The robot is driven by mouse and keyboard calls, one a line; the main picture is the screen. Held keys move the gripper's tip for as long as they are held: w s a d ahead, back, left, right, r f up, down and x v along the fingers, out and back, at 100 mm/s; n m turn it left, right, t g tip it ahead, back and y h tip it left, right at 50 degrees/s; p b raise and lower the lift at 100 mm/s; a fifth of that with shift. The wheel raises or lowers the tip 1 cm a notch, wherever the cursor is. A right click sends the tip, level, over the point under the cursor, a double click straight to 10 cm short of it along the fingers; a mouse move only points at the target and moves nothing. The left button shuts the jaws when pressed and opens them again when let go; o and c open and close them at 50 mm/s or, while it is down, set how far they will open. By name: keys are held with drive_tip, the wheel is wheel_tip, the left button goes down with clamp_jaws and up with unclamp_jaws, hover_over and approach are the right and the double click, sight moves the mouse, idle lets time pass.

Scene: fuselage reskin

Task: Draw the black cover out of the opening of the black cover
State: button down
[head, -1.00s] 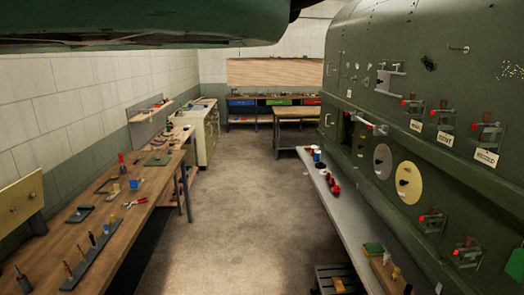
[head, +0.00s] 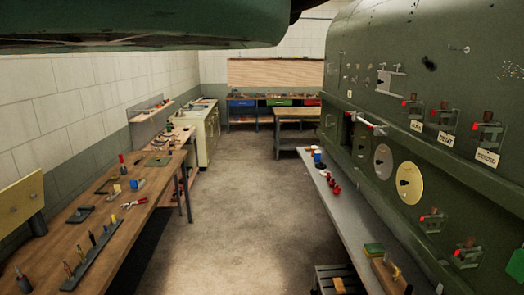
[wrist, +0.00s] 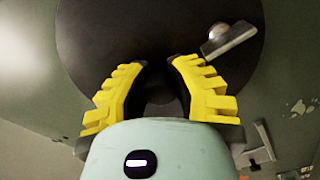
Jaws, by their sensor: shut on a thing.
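The black cover (wrist: 115,35) is a large dark round disc in the upper middle of the wrist view. My gripper (wrist: 159,70), with yellow ribbed fingers, is in front of the disc and shut on a part of it. The gripped part is dark and mostly hidden between the fingertips. A silver metal tab with a round head (wrist: 230,40) lies over the disc's right edge. The opening behind the disc is not visible. My gripper does not show in the head view, and I cannot pick out the black cover there.
The green fuselage side (head: 455,90) carries red-tipped clamps, labels and a cream disc (head: 409,183). A grey shelf (head: 345,205) with small items runs below it. A wooden bench (head: 150,205) with tools stands at left.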

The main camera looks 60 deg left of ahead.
drive_tip(key=shift+v, duration=0.85)
drive_tip(key=shift+v, duration=1.55)
drive_tip(key=shift+w, duration=0.1)
